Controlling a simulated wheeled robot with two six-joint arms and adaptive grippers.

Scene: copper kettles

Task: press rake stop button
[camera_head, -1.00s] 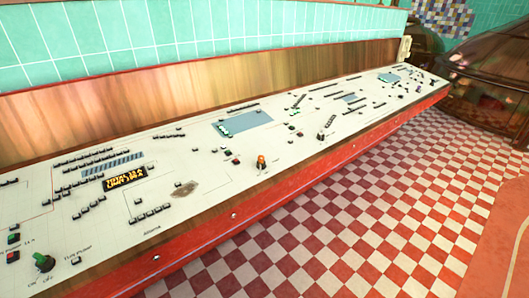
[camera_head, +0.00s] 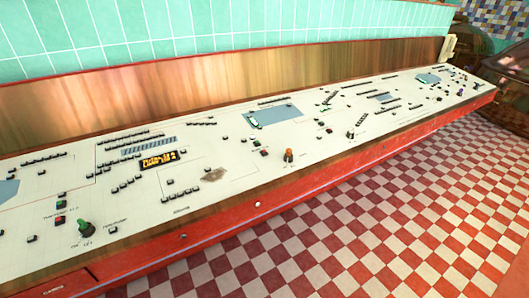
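A long white control panel (camera_head: 215,162) slopes across the camera_head view, with many small black buttons. No button can be read as the rake stop button; the labels are too small or blurred. A red button (camera_head: 60,219) with a green one above it sits at the lower left, near a green knob (camera_head: 85,228). Another red button (camera_head: 265,152) sits near the middle, left of an orange knob (camera_head: 288,155). Neither of my grippers is in view.
The panel has a red front edge (camera_head: 220,228) and a wooden backboard (camera_head: 200,85) behind it. A black display with orange text (camera_head: 159,160) sits on the panel. The red and white checkered floor (camera_head: 390,220) in front is clear. Copper kettles (camera_head: 485,55) stand at the far right.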

